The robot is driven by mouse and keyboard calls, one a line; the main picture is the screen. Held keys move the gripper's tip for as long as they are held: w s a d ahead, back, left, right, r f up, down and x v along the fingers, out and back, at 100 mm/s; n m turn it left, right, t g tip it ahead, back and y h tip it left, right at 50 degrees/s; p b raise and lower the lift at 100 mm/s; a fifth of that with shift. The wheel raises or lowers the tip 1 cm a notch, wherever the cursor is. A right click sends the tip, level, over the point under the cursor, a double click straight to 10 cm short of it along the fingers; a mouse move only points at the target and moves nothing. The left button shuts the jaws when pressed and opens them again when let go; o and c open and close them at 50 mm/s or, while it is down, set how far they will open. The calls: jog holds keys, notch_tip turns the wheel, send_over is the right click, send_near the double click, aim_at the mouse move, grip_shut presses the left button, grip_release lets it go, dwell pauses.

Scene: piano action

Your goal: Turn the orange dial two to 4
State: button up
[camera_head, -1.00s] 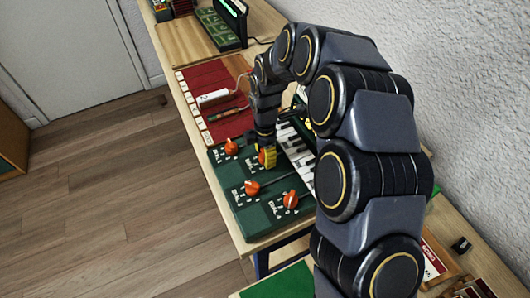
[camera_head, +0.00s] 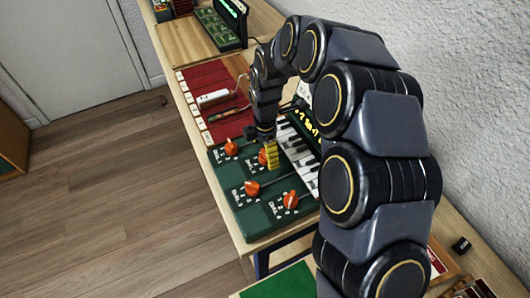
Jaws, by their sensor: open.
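Several orange dials sit on green panels on the bench, with white numbers and labels too small to read surely. One dial (camera_head: 263,157) at the upper right of the group is right by my gripper (camera_head: 271,155), and is partly hidden by it. My gripper points down with yellow fingertips, open, at the right side of this dial. I cannot tell whether they touch, nor which number its pointer faces. The other orange dials are at the upper left (camera_head: 231,148), lower left (camera_head: 252,188) and lower right (camera_head: 290,200), clear of the gripper.
A piano keyboard (camera_head: 301,160) lies right of the dials, with a dark display showing yellow characters (camera_head: 306,122) behind it. A red mat (camera_head: 207,100) with tools lies beyond the dials. My arm covers much of the right side, near the wall.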

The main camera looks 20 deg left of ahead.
aim_at(265, 153)
notch_tip(265, 153, up, 10)
jog(key=shift+r, duration=0.25)
jog(key=shift+d, duration=0.1)
dwell(0.4)
jog(key=s+d+r+m, duration=0.5)
jog(key=d+m, duration=0.2)
jog(key=d, duration=0.2)
jog(key=s+d+m+g, duration=0.1)
jog(key=s+d+m, duration=0.6)
jog(key=s+m, duration=0.2)
jog(key=s+d+r+m, duration=0.1)
jog(key=s+d+m, duration=0.6)
jog(key=s+m, duration=0.3)
jog(key=shift+s+d+m+g, duration=0.3)
jog(key=shift+s+d+g, duration=0.1)
jog(key=shift+s, duration=0.45)
jog(key=shift+r, duration=0.1)
